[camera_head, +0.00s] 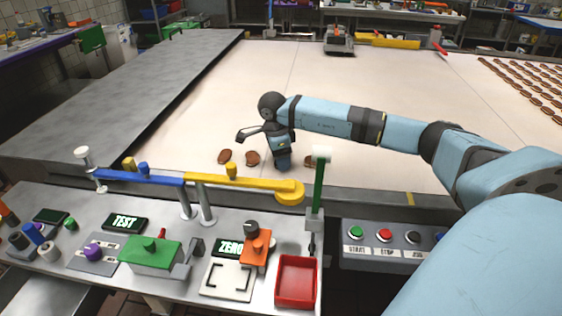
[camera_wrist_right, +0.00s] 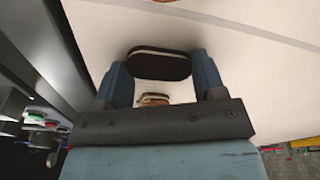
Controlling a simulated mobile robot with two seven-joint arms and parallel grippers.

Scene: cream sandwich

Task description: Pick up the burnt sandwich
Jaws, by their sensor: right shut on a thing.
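My right gripper (camera_head: 284,163) points down at the near edge of the pale belt (camera_head: 330,100). In the right wrist view it is shut on a very dark sandwich with a thin cream line, the burnt sandwich (camera_wrist_right: 160,65), held between both fingers. The gripper hides this sandwich in the head view. Brown sandwiches lie close by on the belt: two to the left, one (camera_head: 224,156) and another (camera_head: 252,158), and one (camera_head: 309,161) to the right, partly behind a green post. A lighter sandwich (camera_wrist_right: 153,100) shows beyond the gripper in the wrist view. My left gripper is out of view.
A blue bar (camera_head: 140,177) and yellow bar (camera_head: 245,182) stand along the belt's near edge, with the green post (camera_head: 319,185) close right of the gripper. A red tray (camera_head: 296,281) sits on the front bench. Rows of sandwiches (camera_head: 530,85) lie far right. The belt's middle is clear.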

